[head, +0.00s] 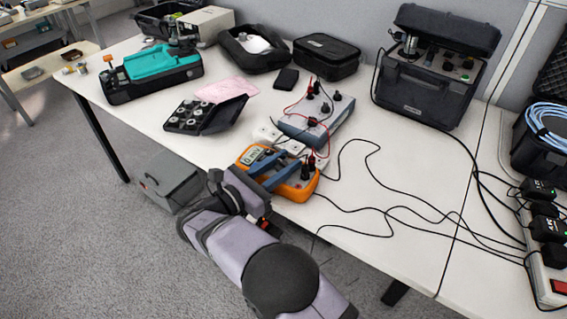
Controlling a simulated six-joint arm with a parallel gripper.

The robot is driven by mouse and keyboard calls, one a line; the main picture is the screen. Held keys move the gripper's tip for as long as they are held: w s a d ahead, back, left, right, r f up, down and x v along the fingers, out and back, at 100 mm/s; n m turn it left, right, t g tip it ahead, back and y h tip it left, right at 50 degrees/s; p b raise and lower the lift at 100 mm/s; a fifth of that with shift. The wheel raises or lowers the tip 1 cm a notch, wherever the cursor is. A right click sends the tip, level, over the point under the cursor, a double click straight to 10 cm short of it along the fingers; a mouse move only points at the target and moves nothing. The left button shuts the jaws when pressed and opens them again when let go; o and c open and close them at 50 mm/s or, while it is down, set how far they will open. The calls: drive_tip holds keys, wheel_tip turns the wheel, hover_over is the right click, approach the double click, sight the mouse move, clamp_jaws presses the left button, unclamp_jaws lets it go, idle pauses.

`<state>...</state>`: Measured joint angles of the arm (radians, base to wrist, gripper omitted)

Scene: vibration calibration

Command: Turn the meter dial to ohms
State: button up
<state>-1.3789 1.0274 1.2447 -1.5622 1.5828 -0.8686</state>
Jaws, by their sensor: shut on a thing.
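The meter (301,193) is an orange handheld multimeter lying near the front edge of the white table, in the middle of the head view. Its grey display (253,156) faces up at its left end, with text too small to read surely. Dark plugs stand in its right end. My gripper (277,170) is over the middle of the meter, its blue-grey fingers reaching down to the face. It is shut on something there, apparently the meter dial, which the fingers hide. The dial's setting cannot be seen.
A grey box with knobs (318,122) stands just behind the meter, with red and black leads. Black cables (385,208) run across the table to the right. A black tray of round parts (203,115) lies left. A black case (430,85) stands back right.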

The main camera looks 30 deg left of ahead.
idle(0.3)
drive_tip(key=o, duration=1)
